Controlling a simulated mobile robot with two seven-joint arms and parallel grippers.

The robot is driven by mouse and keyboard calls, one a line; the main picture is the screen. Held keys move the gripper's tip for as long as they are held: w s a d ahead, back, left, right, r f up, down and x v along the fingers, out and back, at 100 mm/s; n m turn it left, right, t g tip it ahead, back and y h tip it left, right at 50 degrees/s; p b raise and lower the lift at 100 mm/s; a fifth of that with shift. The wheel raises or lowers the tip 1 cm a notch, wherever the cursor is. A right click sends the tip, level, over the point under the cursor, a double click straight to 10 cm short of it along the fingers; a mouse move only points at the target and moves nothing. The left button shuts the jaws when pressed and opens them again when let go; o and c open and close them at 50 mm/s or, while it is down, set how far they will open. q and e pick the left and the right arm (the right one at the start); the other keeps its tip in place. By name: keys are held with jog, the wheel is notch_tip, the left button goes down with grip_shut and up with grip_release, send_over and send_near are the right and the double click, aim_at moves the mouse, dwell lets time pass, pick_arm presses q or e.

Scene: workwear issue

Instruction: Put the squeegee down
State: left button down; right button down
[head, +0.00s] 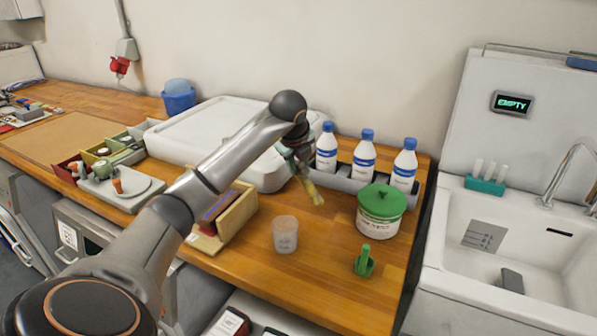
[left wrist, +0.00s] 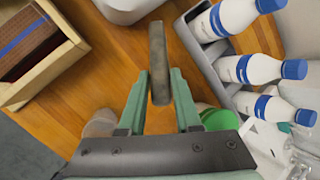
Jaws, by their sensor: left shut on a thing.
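My left gripper (head: 300,165) has green fingers and hangs over the back middle of the wooden counter. It is shut on the squeegee (head: 314,192), which shows as a short yellowish-brown piece pointing down toward the counter. In the left wrist view the squeegee (left wrist: 158,50) is a narrow dark grey-brown bar between the fingertips (left wrist: 160,85). It appears to be above the wood, but how high I cannot tell. My right gripper is in neither view.
White bottles with blue caps (head: 365,158) stand in a grey tray (head: 345,186) behind. Bare wood (head: 320,240) lies between cup and tub.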

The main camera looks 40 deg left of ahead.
pick_arm(q)
jog(key=shift+f, duration=1.35)
jog(key=shift+f, duration=0.2)
jog(key=c, duration=0.6)
grip_release()
jog(key=shift+r, duration=0.1)
jog(key=shift+r+p, duration=0.15)
jog(key=shift+p, duration=0.15)
jog(key=b+v, duration=0.1)
jog(key=v, duration=1.1)
